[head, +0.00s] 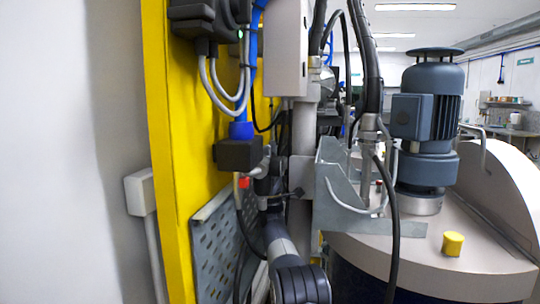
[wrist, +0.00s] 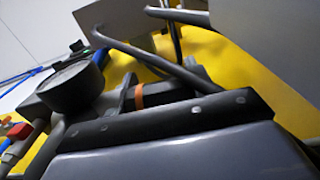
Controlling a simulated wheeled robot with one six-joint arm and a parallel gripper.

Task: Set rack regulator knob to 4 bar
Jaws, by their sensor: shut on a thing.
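The regulator knob (wrist: 160,93) shows in the wrist view as a dark cylinder beside an orange ring, partly hidden by my gripper. A round dark gauge (wrist: 78,86) sits to its left; its face is turned away, so I cannot read a pressure. My gripper (wrist: 130,98) is shut on the knob, with its dark bolted edge across the lower picture. In the head view my gripper (head: 264,172) is small and partly hidden among dark fittings at the yellow panel. The knob cannot be made out clearly there.
A yellow panel (head: 170,120) carries a dark block (head: 238,153), blue hose and grey cables close to my arm. A perforated plate (head: 215,250) is below. A grey bracket (head: 345,205) and a drum with a motor (head: 425,115) stand to the right. A red fitting (wrist: 19,130) lies left of the gauge.

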